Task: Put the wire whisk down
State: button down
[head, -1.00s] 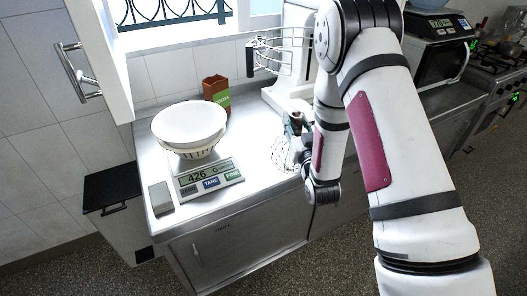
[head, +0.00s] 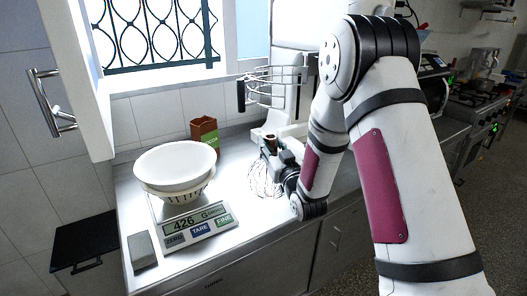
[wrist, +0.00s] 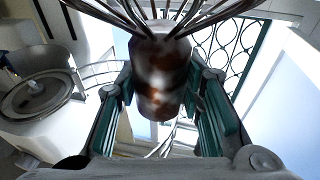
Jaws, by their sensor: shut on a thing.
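The wire whisk hangs from my gripper (head: 276,153), with its wire loops (head: 262,181) low over the metal counter and its brown handle end (head: 270,143) up. I cannot tell whether the wires touch the counter. In the wrist view, the mottled brown and white handle (wrist: 160,80) stands between the green finger pads of my gripper (wrist: 162,108), and the wires (wrist: 150,12) fan out at the top edge. My gripper is shut on the handle.
A kitchen scale (head: 199,228) reading 426 carries white bowls (head: 175,160) left of my gripper. A brown carton (head: 204,131) stands behind. A white mixer (head: 290,118) with a wire guard stands close behind my gripper. Bare counter (head: 238,185) lies between scale and whisk.

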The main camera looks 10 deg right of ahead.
jog(key=w+f, duration=0.4)
jog(key=w, duration=0.3)
jog(key=shift+w, duration=0.25)
jog(key=shift+a+f, duration=0.1)
jog(key=shift+f, duration=0.15)
jog(key=c, duration=1.1)
grip_release()
